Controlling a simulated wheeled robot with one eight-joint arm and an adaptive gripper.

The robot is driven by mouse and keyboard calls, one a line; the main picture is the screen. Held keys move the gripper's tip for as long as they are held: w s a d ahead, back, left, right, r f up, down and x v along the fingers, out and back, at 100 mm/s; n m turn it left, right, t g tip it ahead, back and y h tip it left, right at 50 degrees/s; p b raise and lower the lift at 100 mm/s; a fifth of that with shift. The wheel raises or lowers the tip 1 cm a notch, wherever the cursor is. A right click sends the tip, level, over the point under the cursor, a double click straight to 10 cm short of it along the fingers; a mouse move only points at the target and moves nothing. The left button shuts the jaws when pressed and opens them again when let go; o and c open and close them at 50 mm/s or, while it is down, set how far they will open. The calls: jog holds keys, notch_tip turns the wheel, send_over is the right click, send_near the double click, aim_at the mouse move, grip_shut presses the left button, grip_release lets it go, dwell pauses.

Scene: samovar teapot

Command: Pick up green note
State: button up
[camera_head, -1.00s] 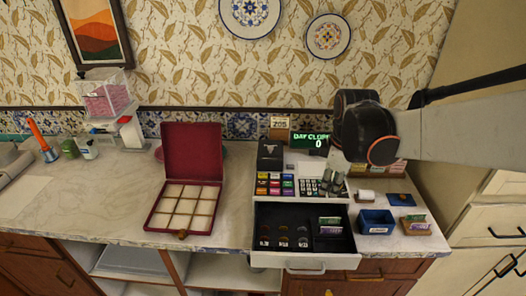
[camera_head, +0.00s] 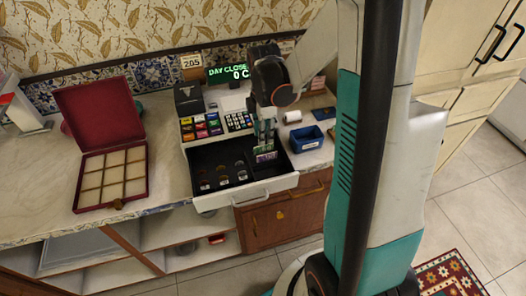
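The cash register drawer (camera_head: 281,182) is pulled open. A green note (camera_head: 267,145) stands in the drawer's right part, just behind a purple note (camera_head: 266,157). My gripper (camera_head: 266,142) points down over the back of the drawer, its fingertips right at the green note. A narrow gap shows between the two fingers, so it looks open. The fingers hide part of the green note, and I cannot tell whether they touch it.
Coins (camera_head: 223,180) lie in the drawer's left part. A blue box (camera_head: 307,139) stands right of the drawer, with a paper roll (camera_head: 293,117) behind it. An open red case (camera_head: 103,150) stands left. The counter between case and register is clear.

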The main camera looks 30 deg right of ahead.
aim_at(263, 150)
jog(key=shift+w+f+b, duration=0.1)
jog(key=shift+f+b, duration=1.05)
jog(key=shift+f, duration=1.6)
jog(key=shift+c, duration=0.2)
grip_shut()
